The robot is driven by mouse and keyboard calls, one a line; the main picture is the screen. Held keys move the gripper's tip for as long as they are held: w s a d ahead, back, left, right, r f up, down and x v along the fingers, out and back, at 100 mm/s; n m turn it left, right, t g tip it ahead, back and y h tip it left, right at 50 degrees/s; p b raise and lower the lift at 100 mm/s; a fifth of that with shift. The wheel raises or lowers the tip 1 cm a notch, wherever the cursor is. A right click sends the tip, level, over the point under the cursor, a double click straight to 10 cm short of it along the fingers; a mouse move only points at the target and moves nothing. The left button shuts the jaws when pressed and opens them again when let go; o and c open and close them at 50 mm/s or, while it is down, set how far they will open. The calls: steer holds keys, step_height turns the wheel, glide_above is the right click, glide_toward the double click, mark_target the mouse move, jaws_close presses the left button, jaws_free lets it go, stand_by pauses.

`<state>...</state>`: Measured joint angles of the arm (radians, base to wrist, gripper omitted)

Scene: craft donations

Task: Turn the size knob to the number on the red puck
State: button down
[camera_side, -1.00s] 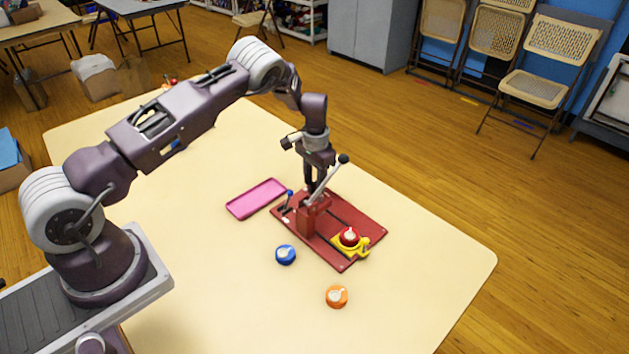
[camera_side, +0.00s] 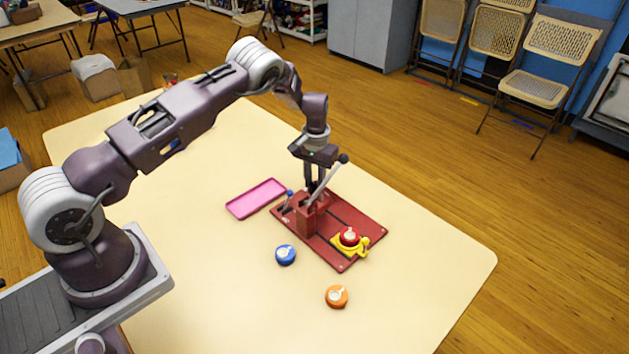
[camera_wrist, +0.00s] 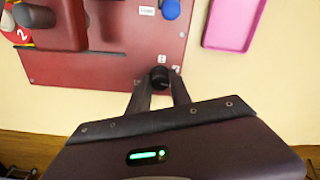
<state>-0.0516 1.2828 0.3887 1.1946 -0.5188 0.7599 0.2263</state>
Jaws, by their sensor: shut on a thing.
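The red press (camera_side: 325,238) stands on the table, with its base plate also filling the top left of the wrist view (camera_wrist: 80,68). The black size knob (camera_wrist: 160,77) is at the plate's edge, between the fingertips of my gripper (camera_wrist: 161,84). My gripper is shut on the knob. Small white number labels (camera_wrist: 162,58) sit beside it; its pointer and setting are too small or hidden to read. The red puck (camera_side: 349,236) lies in a yellow holder (camera_side: 364,250) on the plate.
A lever with a black ball (camera_side: 343,159) rises from the press, close to my gripper. A blue-tipped part (camera_wrist: 171,9) is near the knob. A pink tray (camera_side: 256,199), a blue puck (camera_side: 286,255) and an orange puck (camera_side: 337,296) lie around. The table's front right is clear.

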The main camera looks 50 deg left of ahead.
mark_target(316, 183)
steer(key=n, duration=0.3)
steer(key=shift+n, duration=2.1)
steer(key=c, duration=1.2)
jaws_free()
steer(key=shift+o, duration=0.2)
step_height(316, 183, up, 7)
steer(key=shift+w+d+r, duration=0.1)
steer(key=shift+r, duration=0.1)
